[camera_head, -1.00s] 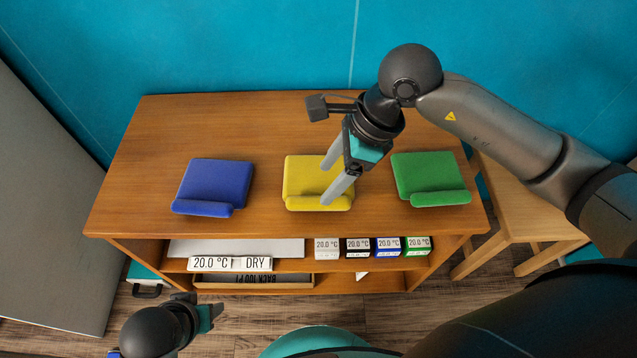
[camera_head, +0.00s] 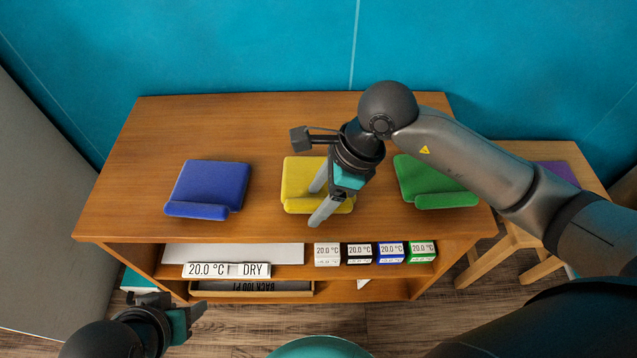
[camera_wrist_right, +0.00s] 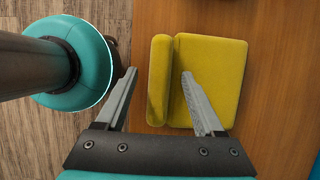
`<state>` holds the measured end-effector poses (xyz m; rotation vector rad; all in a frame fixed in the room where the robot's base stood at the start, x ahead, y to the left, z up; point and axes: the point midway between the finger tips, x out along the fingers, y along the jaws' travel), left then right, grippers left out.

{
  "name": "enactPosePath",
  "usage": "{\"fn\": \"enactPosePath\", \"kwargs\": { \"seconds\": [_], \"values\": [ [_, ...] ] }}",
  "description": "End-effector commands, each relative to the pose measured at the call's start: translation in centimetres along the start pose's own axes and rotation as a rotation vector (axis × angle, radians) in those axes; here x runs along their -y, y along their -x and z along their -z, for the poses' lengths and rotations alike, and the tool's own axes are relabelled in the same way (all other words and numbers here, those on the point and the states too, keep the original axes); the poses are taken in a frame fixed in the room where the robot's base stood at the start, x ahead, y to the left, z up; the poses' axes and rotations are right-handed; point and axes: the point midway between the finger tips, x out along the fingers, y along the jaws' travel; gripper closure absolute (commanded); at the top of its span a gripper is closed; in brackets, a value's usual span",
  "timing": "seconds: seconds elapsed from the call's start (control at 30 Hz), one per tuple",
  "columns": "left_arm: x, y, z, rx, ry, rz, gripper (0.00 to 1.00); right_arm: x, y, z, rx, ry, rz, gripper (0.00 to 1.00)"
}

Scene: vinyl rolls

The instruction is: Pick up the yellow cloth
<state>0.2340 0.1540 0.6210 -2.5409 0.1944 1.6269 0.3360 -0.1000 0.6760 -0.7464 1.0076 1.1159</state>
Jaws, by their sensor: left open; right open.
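The yellow cloth (camera_head: 298,180) lies on the wooden table between a blue and a green one, with a rolled front edge. It also shows in the right wrist view (camera_wrist_right: 215,75), the roll on its left side. My right gripper (camera_head: 316,207) is open and empty above the cloth's front part. In the right wrist view its fingers (camera_wrist_right: 158,75) appear on either side of the roll, one over the flat part and one beyond the table edge. I cannot tell the height gap. My left gripper (camera_head: 198,312) is open and empty, low in front of the table.
The blue cloth (camera_head: 212,184) lies left and the green cloth (camera_head: 432,183) right on the table (camera_head: 150,140). A shelf below holds small label boxes (camera_head: 360,254) and signs. A wooden stool (camera_head: 515,240) with a purple item stands at the right.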

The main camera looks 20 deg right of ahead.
Motion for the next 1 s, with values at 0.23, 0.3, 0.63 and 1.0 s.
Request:
{"fn": "enactPosePath", "kwargs": {
  "seconds": [0.23,0.3,0.63,1.0],
  "values": [
    [0.01,0.02,-0.01,0.001,0.0,0.0,0.5,-0.02,0.02,-0.02,0.0,0.0,-0.001,0.38],
    [0.02,0.02,-0.01,0.001,0.0,0.0,0.5,-0.02,0.02,-0.02,0.0,0.0,-0.001,0.46],
    [0.03,0.02,0.0,0.0,0.0,0.001,0.5,-0.02,0.03,-0.02,0.0,0.001,-0.001,0.83],
    [0.02,0.0,-0.01,0.0,0.0,0.0,0.5,0.0,0.05,-0.03,0.001,0.001,0.0,1.0]
  ]
}}
